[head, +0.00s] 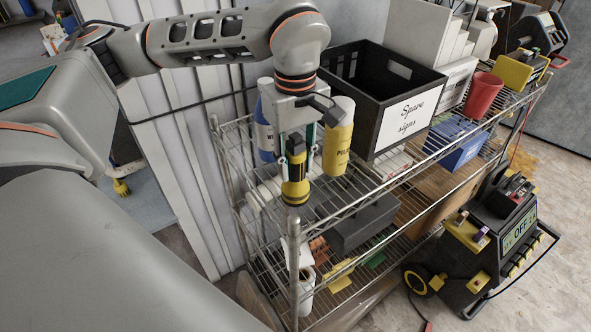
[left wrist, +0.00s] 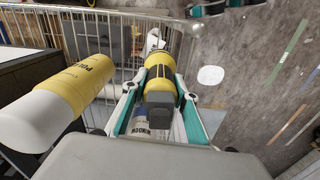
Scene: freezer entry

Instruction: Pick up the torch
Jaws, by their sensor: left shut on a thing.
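The torch (head: 295,186) is yellow and black and hangs upright in my left gripper (head: 298,155). The gripper's fingers are shut on it from both sides, at the front left corner of the wire shelf's top level. In the left wrist view the torch (left wrist: 160,85) sits between the two teal-edged fingers of the left gripper (left wrist: 160,90). The torch looks raised above the shelf wires, though its lower end is close to the corner post in the head view.
A yellow and white polish bottle (head: 338,140) stands close right of the gripper; a blue bottle (head: 265,130) stands behind left. A black "Spare signs" crate (head: 385,105) and a red cup (head: 483,93) are on the wire shelf (head: 400,180). A charger cart (head: 485,240) stands right.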

